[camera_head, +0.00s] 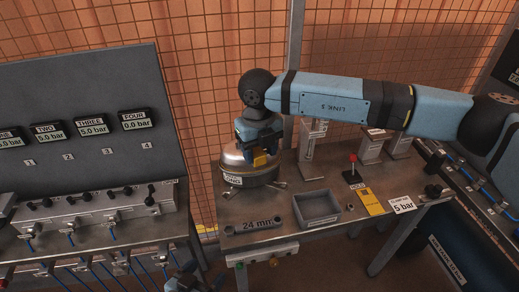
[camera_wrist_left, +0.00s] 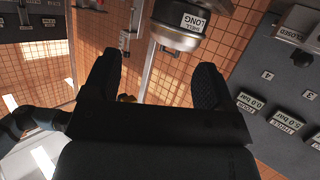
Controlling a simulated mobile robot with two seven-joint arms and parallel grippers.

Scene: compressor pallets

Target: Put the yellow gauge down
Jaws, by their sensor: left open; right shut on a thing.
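My right gripper (camera_head: 258,145) reaches in from the right and is shut on the yellow gauge (camera_head: 260,159), a small yellow block mostly hidden by the fingers. It is over the top of a round metal shell (camera_head: 236,178) on the bench; whether the gauge touches the shell, I cannot tell. The shell, labelled "SHELL LONG", also shows in the left wrist view (camera_wrist_left: 178,38). My left gripper (camera_head: 190,272) is at the bottom edge of the head view, in front of the bench. Its fingers (camera_wrist_left: 155,78) are open and empty in the left wrist view.
The bench holds a grey tray (camera_head: 316,208), a 24 mm wrench (camera_head: 262,226), a flat yellow item (camera_head: 369,201), a "5 bar" card (camera_head: 402,204) and a red-knobbed lever (camera_head: 352,162). A panel with several pressure displays (camera_head: 90,128) stands left. A mesh fence is behind.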

